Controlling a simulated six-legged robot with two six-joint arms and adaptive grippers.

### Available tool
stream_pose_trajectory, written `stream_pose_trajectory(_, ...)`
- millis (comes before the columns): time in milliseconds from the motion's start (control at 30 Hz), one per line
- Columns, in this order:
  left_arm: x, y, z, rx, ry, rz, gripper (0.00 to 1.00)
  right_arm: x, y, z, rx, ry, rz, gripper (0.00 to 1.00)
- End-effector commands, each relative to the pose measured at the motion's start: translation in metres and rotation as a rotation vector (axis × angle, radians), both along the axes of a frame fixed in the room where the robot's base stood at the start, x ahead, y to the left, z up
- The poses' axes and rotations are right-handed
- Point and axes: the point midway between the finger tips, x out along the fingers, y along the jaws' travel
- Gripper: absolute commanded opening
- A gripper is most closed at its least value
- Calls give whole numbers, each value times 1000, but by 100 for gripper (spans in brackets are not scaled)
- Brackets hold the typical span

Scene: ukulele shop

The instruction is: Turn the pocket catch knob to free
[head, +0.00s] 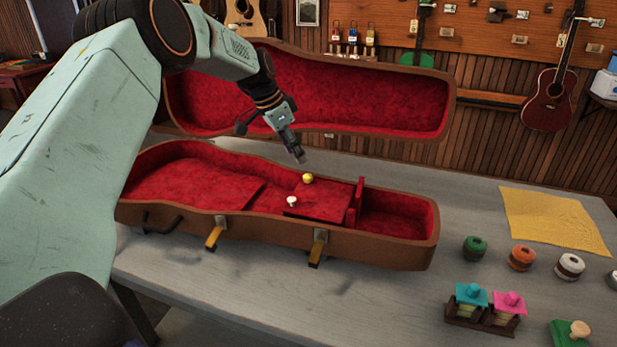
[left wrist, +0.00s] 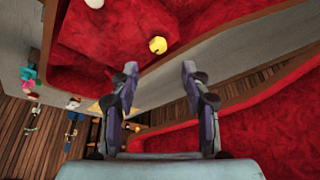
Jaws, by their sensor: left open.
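The open ukulele case (head: 380,252) lies on the table, lined in red. A red pocket lid (head: 325,200) sits in it, with a yellow knob (head: 307,178) near its back edge and a white knob (head: 292,201) near its front. I cannot tell for certain which one is the catch knob. My left gripper (head: 300,158) is open and empty, just above and behind the yellow knob, apart from it. In the left wrist view the yellow knob (left wrist: 158,45) lies ahead, between the lines of the fingers (left wrist: 160,72); the white knob (left wrist: 94,3) is at the top edge.
The raised case lid (head: 310,95) stands behind my left gripper. Two latches (head: 215,233) hang on the case's front. The table front is clear.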

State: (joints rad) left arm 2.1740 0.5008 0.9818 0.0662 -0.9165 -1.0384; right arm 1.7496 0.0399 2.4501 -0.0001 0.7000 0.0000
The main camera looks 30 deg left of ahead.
Motion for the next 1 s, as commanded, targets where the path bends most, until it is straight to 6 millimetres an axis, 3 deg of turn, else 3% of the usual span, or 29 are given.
stream_pose_trajectory(500,16,-14,-61,1,2,0,47,0,0,-3,0,0,0,40)
stream_pose_trajectory(933,23,-17,-71,-1,-1,0,47,0,0,-4,0,0,0,40)
stream_pose_trajectory(1000,24,-17,-71,-1,-1,1,43,0,0,-4,0,0,0,40)
